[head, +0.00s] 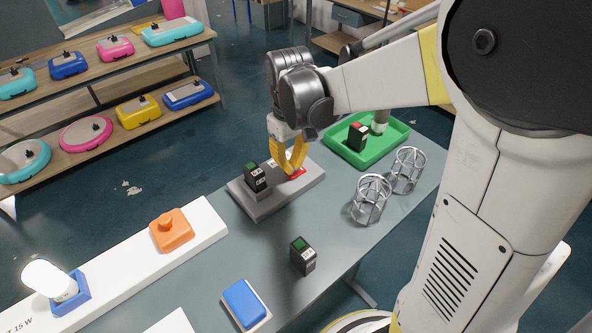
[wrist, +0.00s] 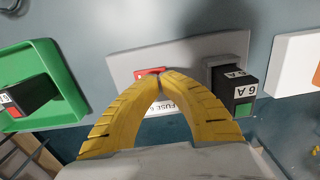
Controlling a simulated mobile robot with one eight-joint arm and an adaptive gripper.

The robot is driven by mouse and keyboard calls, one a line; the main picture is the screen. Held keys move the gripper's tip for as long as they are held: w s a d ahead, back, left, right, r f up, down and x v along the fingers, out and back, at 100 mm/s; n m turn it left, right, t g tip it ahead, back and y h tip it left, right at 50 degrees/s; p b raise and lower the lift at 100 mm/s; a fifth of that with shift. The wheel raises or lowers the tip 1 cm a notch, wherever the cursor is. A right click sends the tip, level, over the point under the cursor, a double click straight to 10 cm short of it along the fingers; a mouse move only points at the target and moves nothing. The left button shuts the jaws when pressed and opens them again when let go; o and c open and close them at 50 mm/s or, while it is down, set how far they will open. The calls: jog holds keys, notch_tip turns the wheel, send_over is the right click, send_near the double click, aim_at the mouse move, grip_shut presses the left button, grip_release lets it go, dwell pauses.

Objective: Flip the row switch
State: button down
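No part is labelled as the row switch, so I cannot tell which it is. A blue rocker-like block (head: 244,303) on a pale base lies at the near edge of the table. An orange block with a knob (head: 171,230) sits on a white strip to the left. My gripper (head: 291,173) has its yellow fingertips together over a grey base (head: 262,207), at a red part (wrist: 148,72); I cannot tell if they touch it. In the wrist view the gripper (wrist: 160,72) shows nothing between its tips. A black block with a green top (head: 256,178) stands on the base.
A green tray (head: 394,139) holds a black block with a red top (head: 357,136). Two wire cages (head: 370,199) stand to the right. Another black block (head: 303,256) stands in front. A lit lamp (head: 50,279) is at left. Shelves with colourful cases stand behind.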

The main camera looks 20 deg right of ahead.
jog(key=shift+f+b, duration=0.8)
jog(key=shift+f, duration=0.2)
dwell(0.3)
jog(key=shift+r, duration=0.1)
jog(key=shift+r+p, duration=2.4)
jog(key=shift+r, duration=1.1)
jog(key=shift+f, duration=0.1)
